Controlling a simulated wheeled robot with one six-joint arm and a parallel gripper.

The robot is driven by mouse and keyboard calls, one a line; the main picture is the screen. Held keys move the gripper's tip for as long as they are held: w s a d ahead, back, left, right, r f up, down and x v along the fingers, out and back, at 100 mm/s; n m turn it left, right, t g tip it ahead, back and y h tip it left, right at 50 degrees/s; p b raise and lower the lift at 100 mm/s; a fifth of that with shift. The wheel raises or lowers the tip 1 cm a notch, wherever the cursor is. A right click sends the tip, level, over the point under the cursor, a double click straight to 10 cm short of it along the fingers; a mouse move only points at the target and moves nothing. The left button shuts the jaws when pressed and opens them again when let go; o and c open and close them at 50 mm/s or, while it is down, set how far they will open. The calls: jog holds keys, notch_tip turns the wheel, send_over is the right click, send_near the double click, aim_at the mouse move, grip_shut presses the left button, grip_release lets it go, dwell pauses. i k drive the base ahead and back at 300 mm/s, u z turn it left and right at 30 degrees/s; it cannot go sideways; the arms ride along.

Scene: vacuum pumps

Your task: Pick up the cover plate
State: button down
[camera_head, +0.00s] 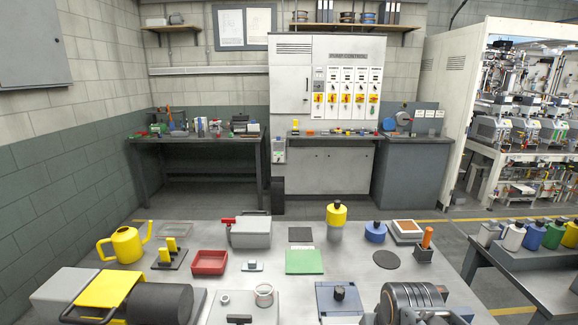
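Two flat pieces on the near table could be the cover plate, and I cannot tell which one it is. One is a blue-grey square plate with a black knob (326,305), at the lower middle. The other is a light grey flat piece with a black handle (262,313), to its left and cut off by the bottom edge. Both rest on the grey table top (290,281). My gripper is not in this view.
A pump with a black cylinder (160,303) stands left, and a ribbed dark machine (415,300) right. A red tray (209,262), green pad (305,262), yellow watering can (127,245) and yellow-topped bottle (336,215) lie behind. A side table with bottles (513,236) stands right.

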aim_at(338, 299)
jog(key=z, duration=0.6)
jog(key=k, duration=1.1)
jog(key=u, duration=1.35)
jog(key=i, duration=0.95)
